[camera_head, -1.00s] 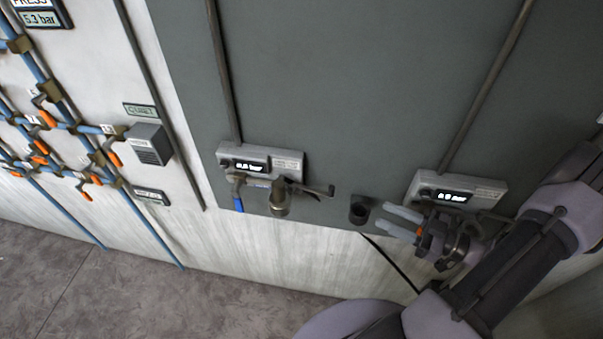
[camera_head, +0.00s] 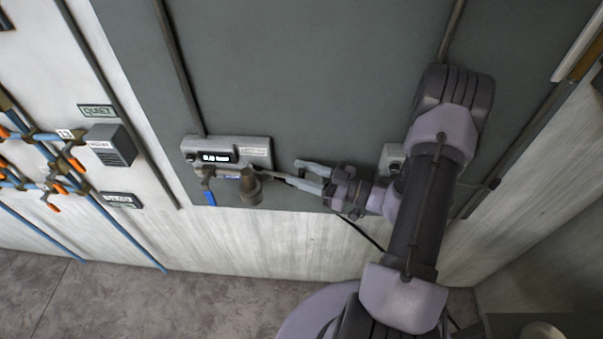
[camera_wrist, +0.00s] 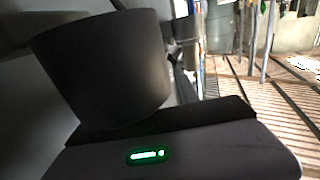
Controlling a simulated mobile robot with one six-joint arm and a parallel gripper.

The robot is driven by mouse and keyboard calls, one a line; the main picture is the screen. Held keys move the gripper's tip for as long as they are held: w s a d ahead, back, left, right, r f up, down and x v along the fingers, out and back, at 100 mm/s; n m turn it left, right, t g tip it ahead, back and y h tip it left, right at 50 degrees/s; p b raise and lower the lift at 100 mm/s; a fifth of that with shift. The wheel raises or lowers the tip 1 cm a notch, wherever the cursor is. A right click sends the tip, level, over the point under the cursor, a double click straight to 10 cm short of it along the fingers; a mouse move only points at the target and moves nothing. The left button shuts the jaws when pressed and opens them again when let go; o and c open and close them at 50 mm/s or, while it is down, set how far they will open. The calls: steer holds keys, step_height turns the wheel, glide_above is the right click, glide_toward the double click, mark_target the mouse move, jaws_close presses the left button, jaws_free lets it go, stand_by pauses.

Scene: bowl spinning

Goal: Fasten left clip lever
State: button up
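The left grey valve unit (camera_head: 228,151) with a small lit display is on the dark panel. Below it are a blue-handled valve (camera_head: 209,193) and a brass-brown coupling (camera_head: 250,187). A thin dark clip lever (camera_head: 272,175) reaches right from the coupling toward my gripper (camera_head: 293,171). My gripper has its two pale fingers apart, pointing left at the lever's end. I cannot tell whether they touch it. In the wrist view a dark cylinder (camera_wrist: 110,68) fills the upper left, and no fingers or lever can be made out.
The right grey unit (camera_head: 391,156) is mostly hidden behind my arm. Blue pipes (camera_head: 40,133) with orange-handled valves and a grey box (camera_head: 111,145) are on the white wall at left. A black cable (camera_head: 362,233) hangs below the panel. The floor (camera_head: 150,300) in front is clear.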

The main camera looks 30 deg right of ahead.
steer(key=shift+c, duration=0.2)
jaws_close()
stand_by(1.2)
